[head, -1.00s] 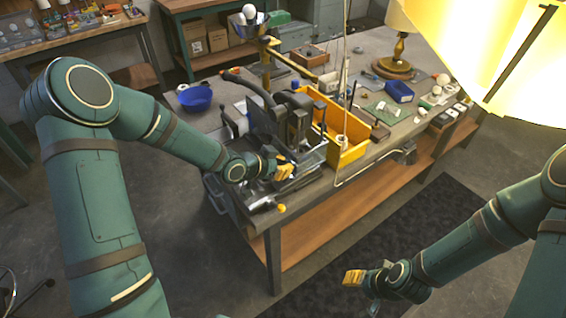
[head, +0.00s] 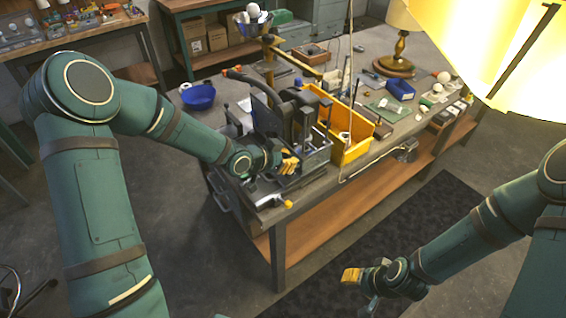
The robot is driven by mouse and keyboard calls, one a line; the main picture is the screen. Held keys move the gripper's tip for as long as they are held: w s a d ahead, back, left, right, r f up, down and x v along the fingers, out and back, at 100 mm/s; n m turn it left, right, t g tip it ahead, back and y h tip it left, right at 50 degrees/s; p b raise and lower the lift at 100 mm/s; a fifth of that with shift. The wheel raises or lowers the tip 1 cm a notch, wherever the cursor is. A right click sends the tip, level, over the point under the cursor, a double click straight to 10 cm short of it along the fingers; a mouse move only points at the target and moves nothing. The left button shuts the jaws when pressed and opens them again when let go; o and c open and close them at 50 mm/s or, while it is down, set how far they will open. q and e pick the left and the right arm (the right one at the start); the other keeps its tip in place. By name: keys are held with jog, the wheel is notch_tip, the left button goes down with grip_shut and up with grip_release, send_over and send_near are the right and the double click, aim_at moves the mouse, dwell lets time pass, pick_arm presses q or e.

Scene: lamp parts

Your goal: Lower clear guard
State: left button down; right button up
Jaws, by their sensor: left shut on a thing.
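A dark press-like machine (head: 303,112) stands on the near left part of the workbench. Its clear guard (head: 317,157) shows faintly as a greyish see-through panel at the front; its edges are hard to make out. My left gripper (head: 289,164) is at the machine's front, with its yellow fingers shut on what appears to be the guard's edge. The wrist hides part of the machine and the exact contact. My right gripper (head: 352,277) hangs low over the floor, away from the bench; its finger gap cannot be made out.
A yellow bin (head: 352,150) stands just right of the machine. A blue bowl (head: 198,97) is at the bench's left. A brass lamp base (head: 395,66) stands at the back right, and a bright lampshade (head: 470,45) fills the upper right. Floor in front is clear.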

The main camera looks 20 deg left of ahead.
pick_arm(q)
jog(key=p+v, duration=0.2)
jog(key=v, duration=0.8)
jog(key=s+d+f+n+g+y+b, duration=0.1)
jog(key=s+d+f+n+g+b, duration=0.2)
jog(key=s+f, duration=0.5)
jog(key=s+d+f+n+g+y+b, duration=0.1)
jog(key=s+d+f+n+g, duration=0.3)
jog(key=s+f, duration=0.5)
notch_tip(320, 180, down, 8)
jog(key=d+n+b, duration=0.1)
jog(key=d+n, duration=0.1)
jog(key=d, duration=0.1)
jog(key=shift+f+n+y+b, duration=0.2)
jog(key=shift+n+y+b, duration=0.1)
jog(key=shift+y+b, duration=0.1)
